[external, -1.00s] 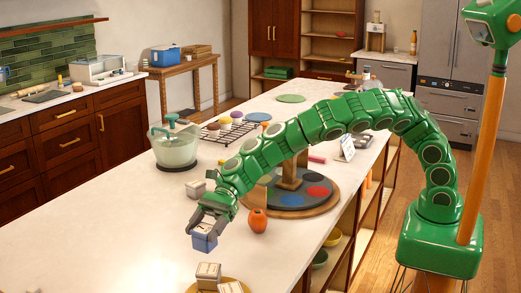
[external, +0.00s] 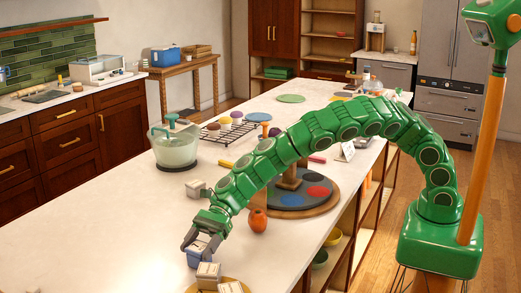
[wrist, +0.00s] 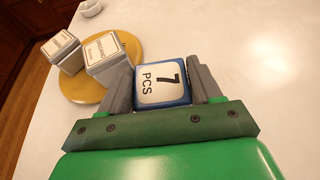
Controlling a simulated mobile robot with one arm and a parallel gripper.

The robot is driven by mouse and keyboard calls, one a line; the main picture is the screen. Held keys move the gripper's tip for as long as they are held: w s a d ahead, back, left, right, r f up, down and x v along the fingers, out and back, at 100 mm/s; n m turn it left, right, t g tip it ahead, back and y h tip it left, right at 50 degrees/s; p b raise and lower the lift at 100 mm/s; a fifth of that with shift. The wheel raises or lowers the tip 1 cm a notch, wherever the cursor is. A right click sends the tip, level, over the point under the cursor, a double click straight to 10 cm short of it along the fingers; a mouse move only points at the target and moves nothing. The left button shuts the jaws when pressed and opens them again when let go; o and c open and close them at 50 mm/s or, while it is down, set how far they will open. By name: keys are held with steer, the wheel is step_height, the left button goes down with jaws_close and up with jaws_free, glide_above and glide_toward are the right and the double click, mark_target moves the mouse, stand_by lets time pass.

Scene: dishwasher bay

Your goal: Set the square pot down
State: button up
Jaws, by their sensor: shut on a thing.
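The square pot is small and blue with a white top reading "7 PCS"; it shows in the wrist view (wrist: 161,82) between the two grey fingers. My gripper (wrist: 160,92) is shut on it from both sides. In the external view my gripper (external: 201,246) points down over the near part of the white counter, with the blue pot (external: 196,259) partly hidden behind its fingers. The pot looks upright and low over the counter; I cannot tell whether its base touches.
A round yellow board (wrist: 85,88) with white labelled tins (wrist: 104,55) lies close beside the pot. The counter (external: 105,225) left of my gripper is clear.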

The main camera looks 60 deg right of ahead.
mark_target(198, 246)
steer(key=o, duration=1.2)
steer(key=shift+c, duration=0.2)
steer(key=shift+d+r, duration=0.15)
steer(key=shift+v, duration=1.85)
steer(key=v, duration=0.8)
